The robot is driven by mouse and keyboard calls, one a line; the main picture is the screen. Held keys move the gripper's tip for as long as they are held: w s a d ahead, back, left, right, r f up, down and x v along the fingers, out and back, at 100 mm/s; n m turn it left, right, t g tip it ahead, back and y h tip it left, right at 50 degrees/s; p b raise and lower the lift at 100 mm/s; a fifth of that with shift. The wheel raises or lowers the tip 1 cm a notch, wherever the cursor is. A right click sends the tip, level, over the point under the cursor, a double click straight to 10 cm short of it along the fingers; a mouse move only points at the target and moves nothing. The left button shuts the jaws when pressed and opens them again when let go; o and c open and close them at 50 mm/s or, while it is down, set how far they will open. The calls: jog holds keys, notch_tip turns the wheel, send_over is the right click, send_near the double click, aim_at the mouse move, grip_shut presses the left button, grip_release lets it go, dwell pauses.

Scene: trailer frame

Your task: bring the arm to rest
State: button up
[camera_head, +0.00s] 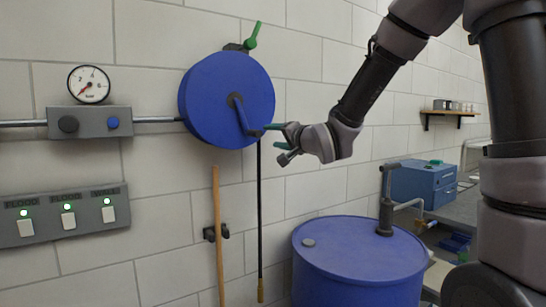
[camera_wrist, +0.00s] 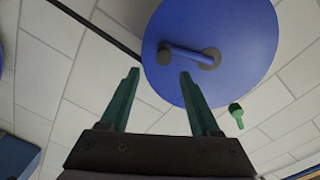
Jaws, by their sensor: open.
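My gripper (camera_head: 277,140) is at the end of my arm, which comes in from the upper right in the head view. It is close to the crank of a blue hose reel (camera_head: 212,88) on the wall. In the wrist view my gripper (camera_wrist: 158,75) has its two green fingers spread apart with nothing between them. The blue crank handle (camera_wrist: 188,55) lies just beyond the fingertips, in front of the reel disc (camera_wrist: 237,30). Whether a finger touches the crank cannot be told.
A blue drum (camera_head: 350,262) with a pump stands below my arm. A wooden pole (camera_head: 218,235) and black hose (camera_head: 260,220) hang under the reel. A gauge (camera_head: 89,85) and switch panel (camera_head: 66,213) are at left. A blue toolbox (camera_head: 423,183) sits on the bench at right.

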jog(key=s+d+g+h, duration=0.1)
jog(key=s+d+h, duration=0.25)
jog(key=d, duration=0.55)
jog(key=s+d+g+h, duration=0.1)
jog(key=s+d+h, duration=0.25)
jog(key=d, duration=0.45)
jog(key=s+d+f+g, duration=0.1)
jog(key=s+d+g, duration=0.2)
jog(key=s, duration=0.6)
jog(key=s+d+f+n+g, duration=0.1)
jog(key=s+d+g, duration=0.1)
jog(key=s+d, duration=0.3)
jog(key=s, duration=0.4)
jog(key=shift+s+f+g+h, duration=0.15)
jog(key=shift+s+g+h, duration=0.15)
jog(key=shift+g, duration=0.1)
jog(key=shift+w+d, duration=0.1)
